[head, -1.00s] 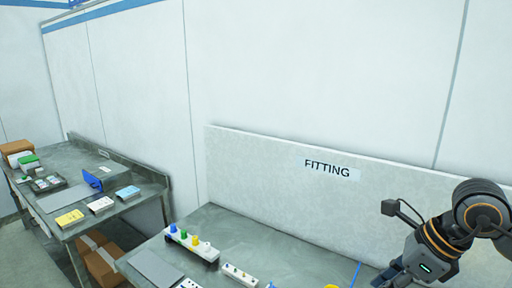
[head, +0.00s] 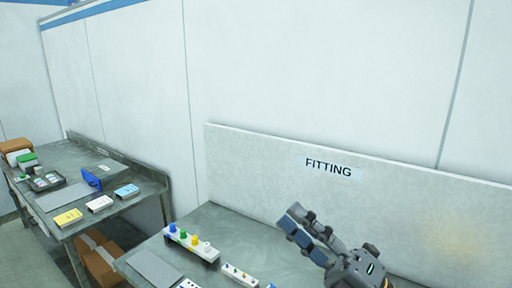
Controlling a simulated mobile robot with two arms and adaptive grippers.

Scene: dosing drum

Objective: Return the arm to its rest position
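My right gripper (head: 291,216) is dark grey and sits at the lower right of the head view. Its fingers point up and to the left, in front of the pale panel marked FITTING (head: 328,167) and above the bench. The two fingers lie close together, seen from the side. I see nothing held between them, but whether they are fully shut is unclear. My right arm behind the gripper runs out at the bottom edge. My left arm and gripper are not in view.
The near grey bench (head: 225,235) carries a white rack (head: 191,244) with coloured knobs, a smaller strip (head: 240,275) and a grey plate (head: 154,268). A farther bench on the left holds cards, a tray and a blue holder (head: 91,179). Cardboard boxes (head: 100,262) stand beneath it.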

